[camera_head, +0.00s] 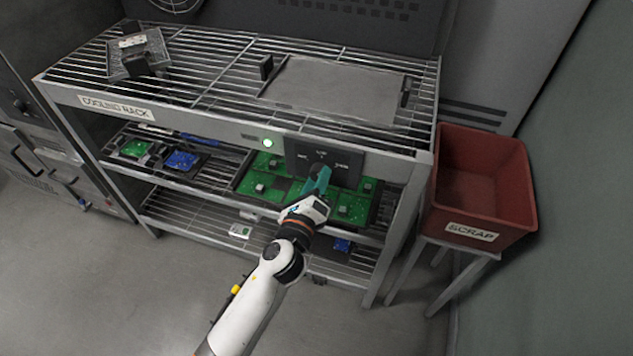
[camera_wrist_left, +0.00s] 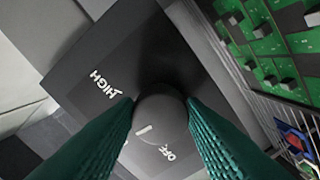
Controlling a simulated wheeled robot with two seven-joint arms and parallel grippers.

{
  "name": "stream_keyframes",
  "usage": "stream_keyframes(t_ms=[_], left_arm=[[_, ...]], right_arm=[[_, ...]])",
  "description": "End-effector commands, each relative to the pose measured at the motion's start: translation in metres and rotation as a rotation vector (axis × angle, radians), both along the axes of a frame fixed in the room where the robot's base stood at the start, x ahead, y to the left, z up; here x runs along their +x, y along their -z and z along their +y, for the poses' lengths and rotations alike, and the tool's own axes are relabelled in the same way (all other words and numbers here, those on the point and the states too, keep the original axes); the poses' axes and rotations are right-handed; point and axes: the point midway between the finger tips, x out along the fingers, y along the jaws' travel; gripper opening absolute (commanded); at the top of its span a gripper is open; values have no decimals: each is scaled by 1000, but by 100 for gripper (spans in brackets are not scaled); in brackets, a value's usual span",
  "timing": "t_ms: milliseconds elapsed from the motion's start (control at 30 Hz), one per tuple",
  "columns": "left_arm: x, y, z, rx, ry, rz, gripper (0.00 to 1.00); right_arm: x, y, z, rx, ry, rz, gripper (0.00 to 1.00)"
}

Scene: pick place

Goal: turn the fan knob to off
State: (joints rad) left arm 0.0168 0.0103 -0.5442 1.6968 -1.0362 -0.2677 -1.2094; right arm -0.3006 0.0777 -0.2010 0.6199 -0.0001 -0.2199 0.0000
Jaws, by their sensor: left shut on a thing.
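The fan knob (camera_wrist_left: 160,115) is a round dark grey knob on a dark control panel (camera_head: 345,163) at the front of the cooling rack. In the wrist view, the panel reads HIGH at upper left and OFF just below the knob. Another label is mostly hidden behind a finger. A short white mark shows at the knob's lower left, and I cannot tell exactly which label it lines up with. My left gripper (camera_head: 317,182) has green fingers, which also show in the wrist view (camera_wrist_left: 163,122), shut on the knob from both sides. My right gripper is not in view.
The wire cooling rack (camera_head: 215,72) has a flat tray (camera_head: 335,88) on top and green circuit boards (camera_head: 262,187) on the shelf under the panel. A lit green lamp (camera_head: 267,142) is left of the panel. A red scrap bin (camera_head: 480,185) stands at the right.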

Motion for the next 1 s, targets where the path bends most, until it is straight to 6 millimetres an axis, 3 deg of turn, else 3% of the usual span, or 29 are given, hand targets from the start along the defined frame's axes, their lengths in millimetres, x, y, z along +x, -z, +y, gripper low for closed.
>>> stream_keyframes(t_ms=[1000], left_arm=[[0,-2,0,-899,-2,294,14]], right_arm=[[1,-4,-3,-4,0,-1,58]])
